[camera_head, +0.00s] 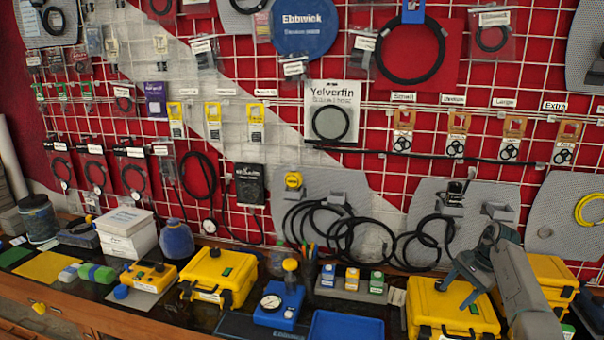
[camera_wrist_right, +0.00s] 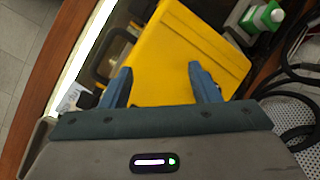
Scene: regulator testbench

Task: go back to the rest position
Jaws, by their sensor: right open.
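My right gripper (camera_head: 462,284) is at the right of the head view, above a yellow case (camera_head: 435,312) on the bench. In the right wrist view my right gripper (camera_wrist_right: 158,84) has its two blue fingers wide apart with nothing between them. The yellow case (camera_wrist_right: 180,45) lies beyond the fingertips; I cannot tell how far below them it is. My right forearm hides part of the cases at the right. My left gripper is not in view.
Another yellow case (camera_head: 218,272), a blue regulator block with gauge (camera_head: 279,305) and a blue tray (camera_head: 346,326) stand on the bench. Black hoses (camera_head: 345,238) hang behind on the pegboard wall. A green-and-white item (camera_wrist_right: 262,17) is close beside the case.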

